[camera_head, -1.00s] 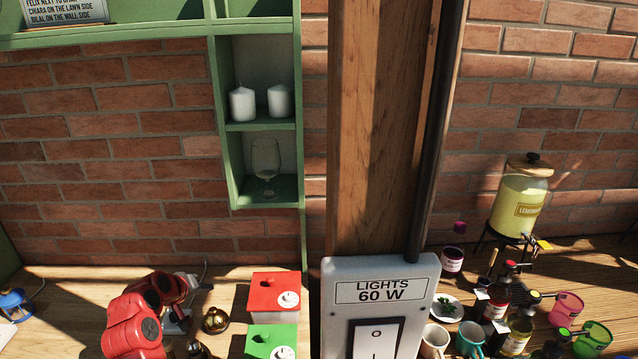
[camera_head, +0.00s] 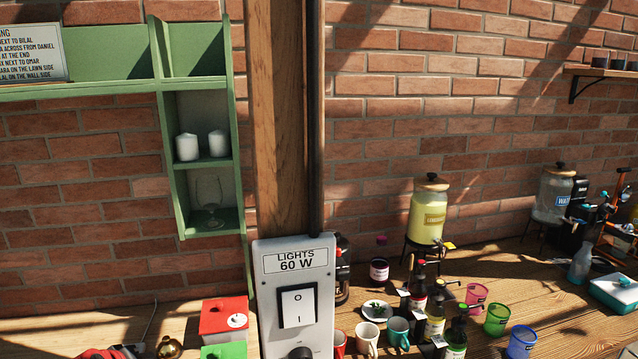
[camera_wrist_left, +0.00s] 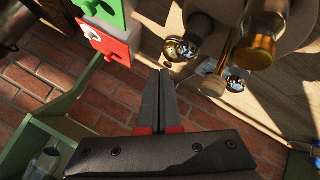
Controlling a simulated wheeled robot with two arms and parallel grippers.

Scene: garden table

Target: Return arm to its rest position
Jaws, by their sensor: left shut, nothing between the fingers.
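My left arm shows in the head view only as a red piece (camera_head: 105,353) at the bottom left edge. Its fingers are cut off or hidden there. In the left wrist view my left gripper (camera_wrist_left: 160,74) has its two dark fingers together, with nothing between them. It is clear of the nearby boxes and of the shiny round pieces above it in the picture. My right gripper cannot be made out.
A red box (camera_head: 224,318) and a green box (camera_head: 223,351) stand beside the light switch panel (camera_head: 292,252). A green shelf (camera_head: 197,161) hangs on the brick wall. Mugs, bottles, cups and a lemonade dispenser (camera_head: 427,213) crowd the table to the right.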

